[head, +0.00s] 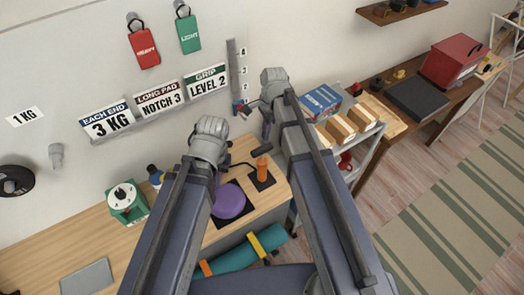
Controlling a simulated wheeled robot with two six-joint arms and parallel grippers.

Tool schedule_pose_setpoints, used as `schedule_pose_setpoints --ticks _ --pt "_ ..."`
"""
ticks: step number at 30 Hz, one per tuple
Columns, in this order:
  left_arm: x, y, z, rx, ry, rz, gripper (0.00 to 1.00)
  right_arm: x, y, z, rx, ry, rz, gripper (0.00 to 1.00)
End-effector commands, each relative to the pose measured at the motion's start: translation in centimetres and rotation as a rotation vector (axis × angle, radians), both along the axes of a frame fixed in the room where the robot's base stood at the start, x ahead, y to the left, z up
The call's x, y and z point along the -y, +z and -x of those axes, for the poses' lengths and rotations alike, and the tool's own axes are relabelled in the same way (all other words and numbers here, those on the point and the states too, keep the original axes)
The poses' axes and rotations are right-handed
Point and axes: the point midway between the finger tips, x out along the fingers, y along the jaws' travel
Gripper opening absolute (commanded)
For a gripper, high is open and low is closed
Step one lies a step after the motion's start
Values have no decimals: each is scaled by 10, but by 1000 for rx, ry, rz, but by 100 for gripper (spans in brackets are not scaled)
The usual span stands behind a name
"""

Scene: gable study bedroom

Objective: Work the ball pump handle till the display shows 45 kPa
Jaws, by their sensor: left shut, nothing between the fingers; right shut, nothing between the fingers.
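An orange upright part (262,167), apparently the ball pump, stands on a black square mat near the desk's right end. A short dark bar, perhaps its handle, shows just above it, and a thin black hose runs left from it. A purple ball (230,201) sits on another black mat, partly behind my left arm. My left gripper (210,138) is shut and empty, left of the pump and above the desk; its fingertips are mostly hidden. My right gripper (250,108) is shut and empty, above and beyond the pump. No kPa reading is legible.
A green dial device (126,202) and a dark bottle (155,176) stand on the wooden desk (50,255), left of my arms. A grey slab (88,277) lies at the front left. A rolled teal mat (235,258) is below the desk edge. A shelf with boxes (340,127) stands right.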

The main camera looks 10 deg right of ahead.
Motion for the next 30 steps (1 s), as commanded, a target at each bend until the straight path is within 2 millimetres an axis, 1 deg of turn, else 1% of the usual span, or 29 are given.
schedule_pose_setpoints --ticks 1,6,9,12,23,26,30 --pt "0 -13 0 0 0 0 0 -1 -13 0 0 0 0 0" --pt "0 -34 0 0 1 0 0 -3 -34 1 0 1 0 0" --pt "0 -41 0 0 2 0 0 -4 -41 1 0 1 0 0" --pt "0 -44 0 0 2 0 0 -4 -44 1 0 1 0 0" --pt "0 -44 0 0 2 0 0 -4 -44 1 0 0 0 0" --pt "0 -49 0 0 2 0 0 -4 -49 1 0 0 0 0" --pt "0 -63 0 0 2 0 0 -4 -63 1 0 0 0 0"
